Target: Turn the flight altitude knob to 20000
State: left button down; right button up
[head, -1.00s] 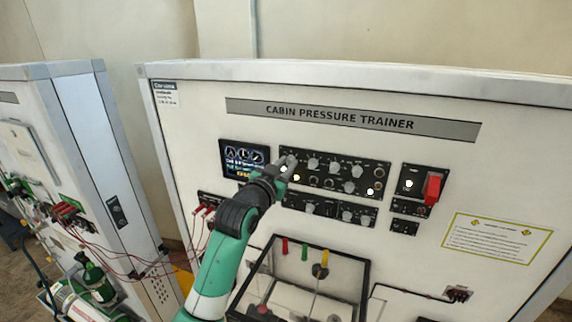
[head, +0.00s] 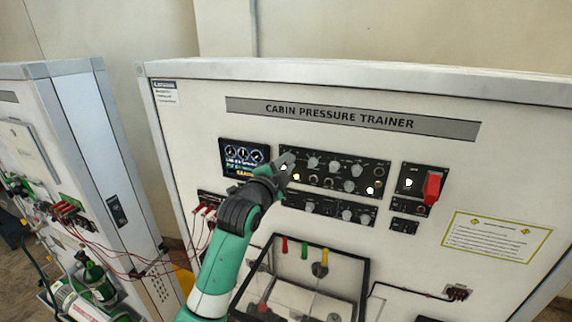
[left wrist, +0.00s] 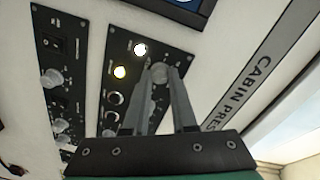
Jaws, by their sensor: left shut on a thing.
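The upper control panel (head: 325,182) on the white trainer carries several round grey knobs and lit lamps. My left gripper (head: 288,160) is at the panel's upper left corner. In the left wrist view its two fingers (left wrist: 163,82) are closed on the sides of a grey knob (left wrist: 160,72). The knob's labels and pointer are too small to read, so its setting cannot be told. My right gripper is not in view.
A lower knob panel (head: 330,207) sits just below. A red guarded switch (head: 432,187) is to the right. A clear-sided box (head: 300,283) with coloured tops projects below. Red cables (head: 110,255) run to the left cabinet.

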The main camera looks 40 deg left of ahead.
pick_arm(q)
jog(key=shift+f+m, duration=0.2)
jog(key=shift+m, duration=1)
jog(key=c, duration=0.7)
grip_release()
jog(key=shift+r, duration=0.1)
